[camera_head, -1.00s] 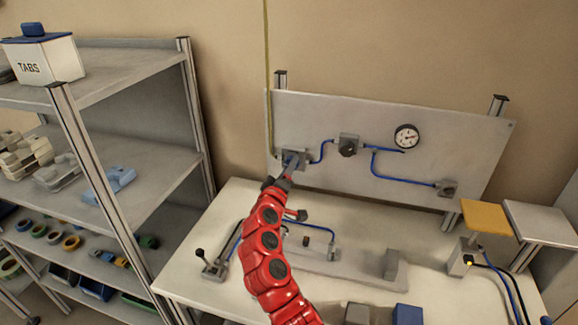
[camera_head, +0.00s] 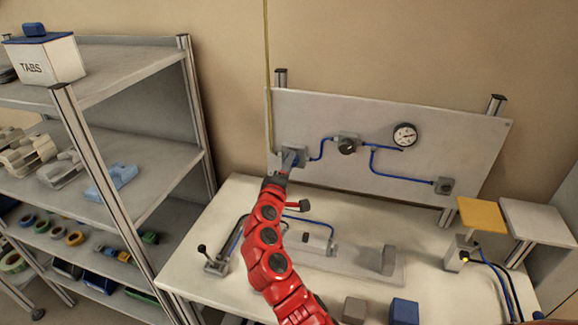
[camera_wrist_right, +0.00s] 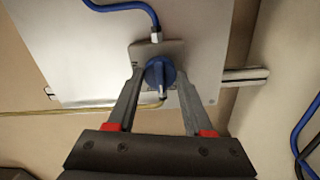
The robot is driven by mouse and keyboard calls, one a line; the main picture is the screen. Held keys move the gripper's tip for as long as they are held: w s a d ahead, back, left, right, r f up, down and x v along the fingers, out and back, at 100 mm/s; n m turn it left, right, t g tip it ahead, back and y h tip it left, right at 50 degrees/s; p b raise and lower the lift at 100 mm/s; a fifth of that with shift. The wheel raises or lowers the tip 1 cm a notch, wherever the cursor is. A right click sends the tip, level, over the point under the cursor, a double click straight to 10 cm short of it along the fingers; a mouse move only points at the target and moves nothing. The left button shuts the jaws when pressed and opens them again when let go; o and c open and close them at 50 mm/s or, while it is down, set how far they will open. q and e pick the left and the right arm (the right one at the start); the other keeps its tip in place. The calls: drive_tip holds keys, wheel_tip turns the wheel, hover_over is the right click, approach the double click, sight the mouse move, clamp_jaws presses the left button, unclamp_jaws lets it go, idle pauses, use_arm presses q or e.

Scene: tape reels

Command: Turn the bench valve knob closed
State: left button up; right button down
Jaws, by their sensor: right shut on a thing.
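A blue valve knob (camera_wrist_right: 158,73) sits on a grey mounting plate (camera_wrist_right: 145,50) on the upright panel. Blue pipe runs into the plate from one side and a thin yellowish line from the other. My right gripper (camera_wrist_right: 159,78) has one finger on each side of the knob and is shut on it. In the head view, my right gripper (camera_head: 289,160) reaches the valve at the panel's left end and mostly hides the knob. The knob's open or closed position cannot be read. My left gripper is not in view.
The panel (camera_head: 430,140) also carries a dark-centred valve (camera_head: 347,145), a gauge (camera_head: 405,135) and another fitting (camera_head: 444,186). Below are a black-topped lever (camera_head: 202,249) and a red handle (camera_head: 300,205) on the white bench (camera_head: 195,270). A shelf rack (camera_head: 125,180) stands left.

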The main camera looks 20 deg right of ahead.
drive_tip(key=shift+c, duration=1.5)
unclamp_jaws()
drive_tip(key=shift+a, duration=0.1)
drive_tip(key=b+v, duration=0.4)
drive_tip(key=v, duration=1.3)
drive_tip(key=shift+b, duration=0.3)
drive_tip(key=shift+s+a, duration=0.1)
drive_tip(key=shift+s, duration=0.05)
